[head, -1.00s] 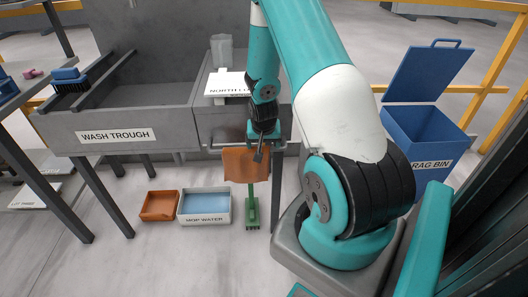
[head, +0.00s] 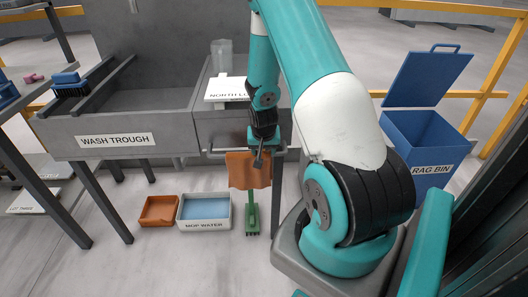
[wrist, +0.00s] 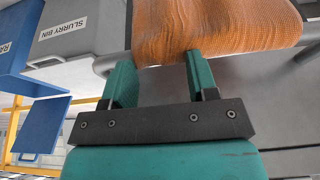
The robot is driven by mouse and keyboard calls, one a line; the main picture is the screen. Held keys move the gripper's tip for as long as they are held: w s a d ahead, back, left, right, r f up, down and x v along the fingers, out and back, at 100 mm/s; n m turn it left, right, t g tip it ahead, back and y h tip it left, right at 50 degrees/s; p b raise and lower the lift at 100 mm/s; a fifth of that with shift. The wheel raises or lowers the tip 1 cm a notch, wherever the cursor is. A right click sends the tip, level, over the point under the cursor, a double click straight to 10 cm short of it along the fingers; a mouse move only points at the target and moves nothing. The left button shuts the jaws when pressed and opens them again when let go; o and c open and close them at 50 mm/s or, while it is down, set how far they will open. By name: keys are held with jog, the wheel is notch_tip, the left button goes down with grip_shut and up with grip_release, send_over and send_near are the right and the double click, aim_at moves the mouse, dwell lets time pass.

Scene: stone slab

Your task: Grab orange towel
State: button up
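The orange towel (head: 242,170) hangs over a rail on the front of the grey bench, right of the wash trough. It also fills the top of the wrist view (wrist: 215,25), draped over the grey bar. My gripper (head: 258,161) is at the towel, in front of its right part in the head view. In the wrist view the two green fingers (wrist: 158,60) stand apart with a clear gap. Their tips reach the towel's near edge, the right one overlapping it in the picture. I cannot tell whether they touch. No cloth shows clamped between them.
The wash trough (head: 72,125) is at left. Below stand an orange tray (head: 158,223), a mop water basin (head: 181,215) and a green brush (head: 252,220). The open blue rag bin (head: 415,150) is at right. A slurry bin (wrist: 88,35) shows beside the rail.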

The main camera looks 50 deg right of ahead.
grip_shut()
notch_tip(320, 180, up, 12)
jog(key=p, duration=0.9)
